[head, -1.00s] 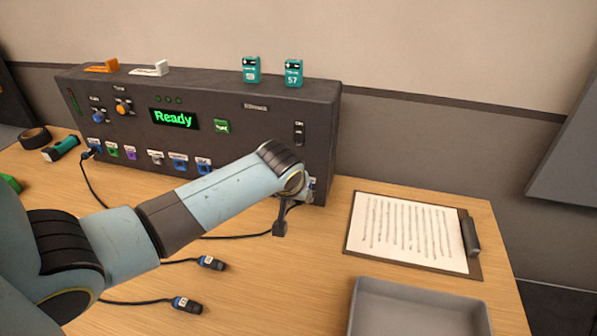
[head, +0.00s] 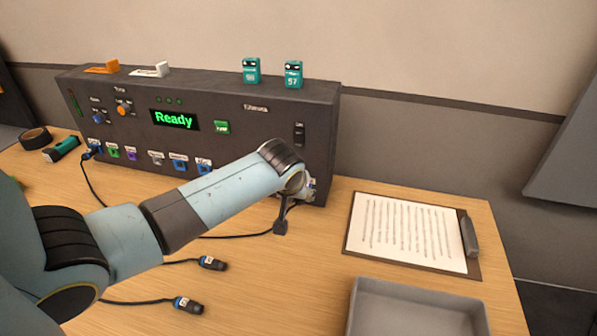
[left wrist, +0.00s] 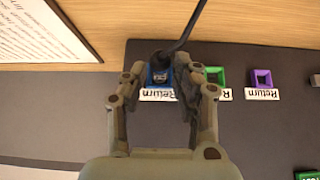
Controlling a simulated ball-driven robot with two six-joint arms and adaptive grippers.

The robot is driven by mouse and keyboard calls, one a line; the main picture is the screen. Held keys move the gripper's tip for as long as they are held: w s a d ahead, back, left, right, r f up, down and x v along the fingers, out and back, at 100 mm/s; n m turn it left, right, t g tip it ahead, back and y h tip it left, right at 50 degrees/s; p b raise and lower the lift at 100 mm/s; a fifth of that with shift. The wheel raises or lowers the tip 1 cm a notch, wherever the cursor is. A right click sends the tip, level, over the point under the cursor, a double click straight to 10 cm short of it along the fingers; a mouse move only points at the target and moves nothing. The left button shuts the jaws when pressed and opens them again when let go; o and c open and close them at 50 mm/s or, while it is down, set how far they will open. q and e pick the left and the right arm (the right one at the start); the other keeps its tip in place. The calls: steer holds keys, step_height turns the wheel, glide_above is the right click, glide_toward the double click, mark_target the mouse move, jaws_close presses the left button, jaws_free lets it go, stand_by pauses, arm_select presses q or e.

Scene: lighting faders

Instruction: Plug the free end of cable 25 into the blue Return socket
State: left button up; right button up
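In the left wrist view, which is upside down, the blue Return socket (left wrist: 150,78) sits in the console's face. A dark plug (left wrist: 160,75) with a pale mark sits at its opening and appears to be in it. Its black cable (left wrist: 192,28) runs up and away past one finger. My left gripper (left wrist: 157,68) is open, with a finger on either side of the plug and a visible gap. In the head view my left wrist hides this socket. The number on the plug is unreadable. My right gripper is not in view.
Green (left wrist: 214,76) and purple (left wrist: 262,78) sockets sit beside the blue one. Two loose cable ends (head: 212,263) (head: 188,305) lie on the table. A clipboard (head: 474,265) and grey tray (head: 420,290) are at the right. The console (head: 240,103) shows "Ready".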

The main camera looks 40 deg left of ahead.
arm_select(q)
steer(key=o, duration=0.4)
steer(key=shift+w+a, duration=0.1)
steer(key=shift+o, duration=0.2)
steer(key=shift+s+r, duration=0.1)
steer(key=shift+s, duration=0.1)
steer(key=v, duration=1.1)
steer(key=shift+d+r, duration=0.25)
steer(key=shift+r, duration=0.05)
steer(key=shift+s, duration=0.1)
